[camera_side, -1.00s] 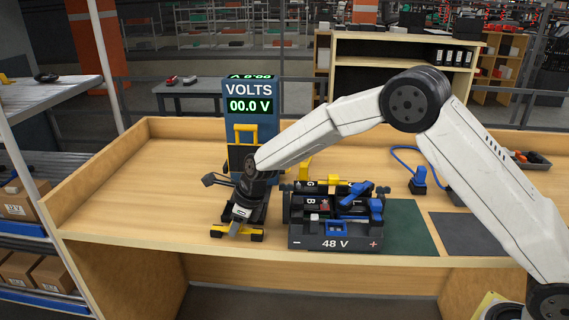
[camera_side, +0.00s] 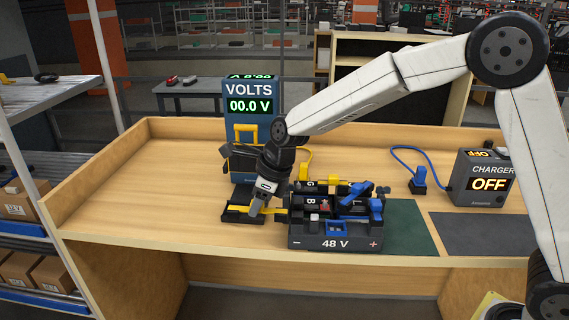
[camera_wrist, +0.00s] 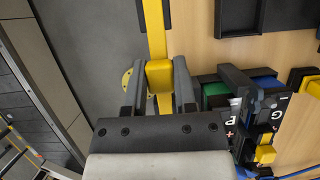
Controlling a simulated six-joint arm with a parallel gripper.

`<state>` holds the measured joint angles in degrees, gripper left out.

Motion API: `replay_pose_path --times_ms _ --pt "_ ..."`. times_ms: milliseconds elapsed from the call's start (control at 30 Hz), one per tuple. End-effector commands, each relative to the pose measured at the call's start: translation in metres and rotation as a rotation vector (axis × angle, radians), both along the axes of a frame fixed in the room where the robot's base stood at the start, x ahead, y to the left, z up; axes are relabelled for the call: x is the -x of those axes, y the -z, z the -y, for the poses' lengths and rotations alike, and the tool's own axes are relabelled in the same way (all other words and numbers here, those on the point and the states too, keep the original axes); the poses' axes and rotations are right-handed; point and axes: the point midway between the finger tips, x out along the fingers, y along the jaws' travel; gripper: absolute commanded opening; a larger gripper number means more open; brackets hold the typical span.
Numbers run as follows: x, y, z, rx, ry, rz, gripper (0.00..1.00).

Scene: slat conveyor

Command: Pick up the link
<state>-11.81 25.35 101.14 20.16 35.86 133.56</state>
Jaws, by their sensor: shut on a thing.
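The link is a yellow bar (camera_side: 240,208) with a thicker yellow block at its middle in the wrist view (camera_wrist: 158,74). My gripper (camera_side: 256,211) is shut on that block, one dark finger on each side in the wrist view (camera_wrist: 158,85).
The 48 V battery (camera_side: 336,242) stands close to the right, with several blue, yellow and black parts on top. The volt meter (camera_side: 250,105) reads 00.0 V behind my gripper. A charger (camera_side: 482,180) marked OFF stands at right. The bench's left side is clear.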

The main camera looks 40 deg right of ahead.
Motion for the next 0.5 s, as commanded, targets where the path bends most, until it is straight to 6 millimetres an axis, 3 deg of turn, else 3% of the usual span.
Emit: replay_pose_path --times_ms 200,500 --pt "0.031 -0.015 0.007 -0.001 0.0 0.002 0.0" --pt "0.057 -0.027 0.013 -0.001 0.0 0.001 0.0"
